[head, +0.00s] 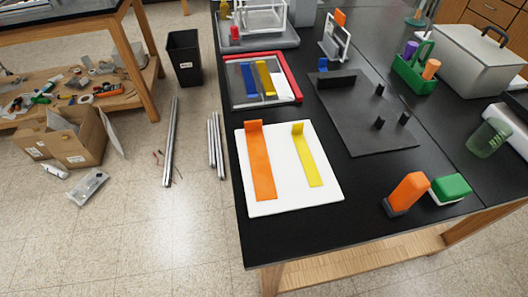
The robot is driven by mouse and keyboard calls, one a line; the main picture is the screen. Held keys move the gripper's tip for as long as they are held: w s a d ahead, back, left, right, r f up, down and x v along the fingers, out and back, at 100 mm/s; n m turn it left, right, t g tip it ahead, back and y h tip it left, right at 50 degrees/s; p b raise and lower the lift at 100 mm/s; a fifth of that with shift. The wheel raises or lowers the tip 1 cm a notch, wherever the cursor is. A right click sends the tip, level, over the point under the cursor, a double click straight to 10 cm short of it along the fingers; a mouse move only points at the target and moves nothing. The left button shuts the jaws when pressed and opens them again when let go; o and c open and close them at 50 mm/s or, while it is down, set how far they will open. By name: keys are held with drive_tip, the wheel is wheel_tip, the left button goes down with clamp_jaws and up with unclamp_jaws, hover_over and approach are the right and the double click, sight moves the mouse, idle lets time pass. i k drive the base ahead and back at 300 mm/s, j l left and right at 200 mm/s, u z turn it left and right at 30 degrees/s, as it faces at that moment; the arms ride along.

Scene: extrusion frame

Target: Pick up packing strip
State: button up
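A white board (287,197) lies flat near the front left of the black table. On it lie a wide orange strip (261,170) and a narrower yellow strip (308,165), side by side and apart. Each has a raised tab at its far end. Behind the board, a red-edged tray (291,73) holds a blue strip (249,79) and a yellow strip (265,79). I cannot tell which of these strips is the packing strip. My gripper is not in view.
A dark plate (352,110) with upright blocks lies right of the white board. An orange block (408,193) and a green-topped block (451,188) stand near the front edge. Metal bars (171,145) and a cardboard box (75,140) are on the floor at left.

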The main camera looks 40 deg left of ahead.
sight(263, 183)
drive_tip(key=j+z, duration=0.65)
drive_tip(key=k+j+z, duration=0.1)
drive_tip(key=j, duration=0.3)
drive_tip(key=k+j, duration=0.15)
drive_tip(key=j, duration=0.2)
drive_tip(key=k+j+z, duration=0.15)
drive_tip(key=j, duration=0.25)
drive_tip(key=k+j+z, duration=0.1)
drive_tip(key=j, duration=0.25)
drive_tip(key=k+j, duration=0.15)
drive_tip(key=j, duration=0.2)
drive_tip(key=k+j+z, duration=0.15)
drive_tip(key=j, duration=0.2)
drive_tip(key=k+j, duration=0.15)
drive_tip(key=j, duration=0.25)
drive_tip(key=k+j, duration=0.2)
drive_tip(key=j, duration=0.15)
drive_tip(key=k+j, duration=0.15)
drive_tip(key=j, duration=0.25)
drive_tip(key=k+j, duration=0.15)
drive_tip(key=j, duration=0.25)
drive_tip(key=k+j, duration=0.15)
drive_tip(key=j, duration=0.2)
